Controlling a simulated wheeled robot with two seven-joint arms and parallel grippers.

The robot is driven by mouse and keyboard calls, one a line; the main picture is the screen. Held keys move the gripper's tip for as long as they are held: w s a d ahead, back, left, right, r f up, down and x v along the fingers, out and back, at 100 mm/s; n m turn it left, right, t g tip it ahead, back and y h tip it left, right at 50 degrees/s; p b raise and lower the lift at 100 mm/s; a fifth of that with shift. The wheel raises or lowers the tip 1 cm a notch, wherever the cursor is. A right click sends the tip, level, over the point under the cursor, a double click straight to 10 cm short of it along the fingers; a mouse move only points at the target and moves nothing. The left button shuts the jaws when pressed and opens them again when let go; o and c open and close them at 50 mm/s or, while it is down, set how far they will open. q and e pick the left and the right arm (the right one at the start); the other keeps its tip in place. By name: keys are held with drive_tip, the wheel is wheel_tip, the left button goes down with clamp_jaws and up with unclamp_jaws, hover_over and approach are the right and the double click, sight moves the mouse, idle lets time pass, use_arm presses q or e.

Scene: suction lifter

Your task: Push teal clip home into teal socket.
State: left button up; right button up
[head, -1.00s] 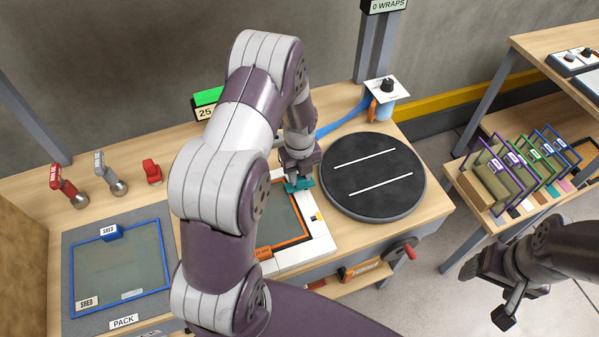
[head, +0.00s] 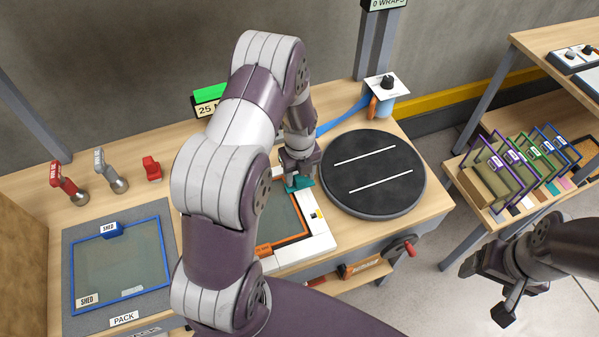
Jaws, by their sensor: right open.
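A teal piece (head: 304,182) shows at the upper right of a white-framed panel with an orange inner edge (head: 270,248). My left gripper (head: 297,180) points down right at the teal piece and touches or nearly touches it. Its fingers are partly covered, and I cannot tell whether they hold the teal piece or only press on it. I cannot tell clip from socket at this size. My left arm hides the panel's left side. My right gripper (head: 487,290) is open and empty over the floor at the lower right.
A black turntable (head: 375,190) with two white strips stands just right of the panel. A blue-edged frame (head: 122,265) lies on the grey pack mat at left. Red and grey hand tools (head: 70,187) stand behind it. A rack of coloured frames (head: 510,170) is at right.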

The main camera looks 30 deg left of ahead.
use_arm(q)
wheel_tip(320, 180, up, 13)
drive_tip(key=n+b, duration=0.2)
drive_tip(key=n, duration=0.2)
drive_tip(key=s+d+n, duration=0.2)
drive_tip(key=s+n, duration=0.2)
drive_tip(key=n, duration=0.3)
drive_tip(key=s+d+r+n+t, duration=0.1)
drive_tip(key=s+d+n, duration=0.2)
drive_tip(key=s+n, duration=0.2)
drive_tip(key=s+d+r+n, duration=0.1)
drive_tip(key=s+d+n, duration=0.2)
drive_tip(key=n, duration=0.6)
drive_tip(key=shift+s+d+n, duration=0.1)
drive_tip(key=shift+s+n, duration=0.3)
drive_tip(key=shift+s, duration=0.45)
